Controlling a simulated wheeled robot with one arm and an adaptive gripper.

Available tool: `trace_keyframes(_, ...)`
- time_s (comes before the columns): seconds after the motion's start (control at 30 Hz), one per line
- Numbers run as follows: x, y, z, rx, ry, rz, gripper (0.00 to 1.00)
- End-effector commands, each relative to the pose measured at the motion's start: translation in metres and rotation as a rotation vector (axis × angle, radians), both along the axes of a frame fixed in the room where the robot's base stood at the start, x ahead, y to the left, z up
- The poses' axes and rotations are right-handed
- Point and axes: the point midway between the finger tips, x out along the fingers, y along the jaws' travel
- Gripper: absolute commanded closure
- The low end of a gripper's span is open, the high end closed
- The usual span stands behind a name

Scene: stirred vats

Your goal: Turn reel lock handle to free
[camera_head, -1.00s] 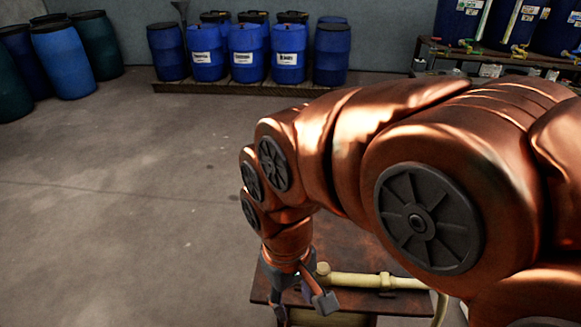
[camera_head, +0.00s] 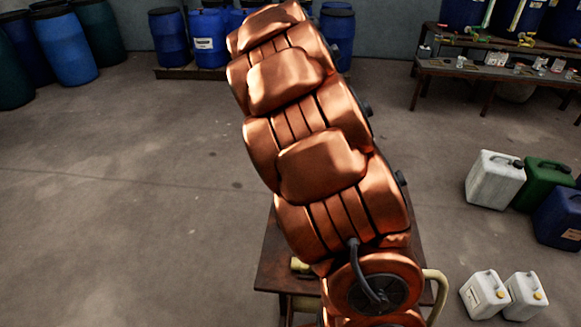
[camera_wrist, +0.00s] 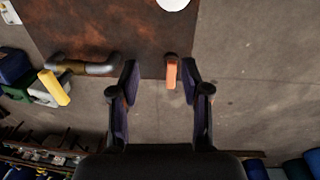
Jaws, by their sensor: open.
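In the wrist view, an orange handle-like piece (camera_wrist: 171,72) sticks out past the edge of the rusty brown tabletop (camera_wrist: 120,28); I take it for the reel lock handle. My gripper (camera_wrist: 159,80) is open, with its two dark fingers spread on either side of this piece. The piece is nearer the right finger, and I cannot tell whether they touch. The gap between the fingers holds nothing gripped. In the head view my own arm hides the gripper, the handle and most of the tabletop (camera_head: 272,267).
A grey-brown pipe (camera_wrist: 85,66) and a yellow bar (camera_wrist: 53,88) lie left of the fingers in the wrist view. A yellow hose (camera_head: 437,290) curves at the table's right. White jerrycans (camera_head: 485,294) stand on the floor at right. The floor at left is clear.

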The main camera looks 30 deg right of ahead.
Motion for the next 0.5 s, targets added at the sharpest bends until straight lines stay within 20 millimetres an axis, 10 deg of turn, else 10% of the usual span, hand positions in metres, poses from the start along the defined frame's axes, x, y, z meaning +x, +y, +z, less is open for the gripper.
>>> trace_keyframes(0.5, 0.086, -0.059, -0.065, 0.065, -0.035, -0.042, 0.53)
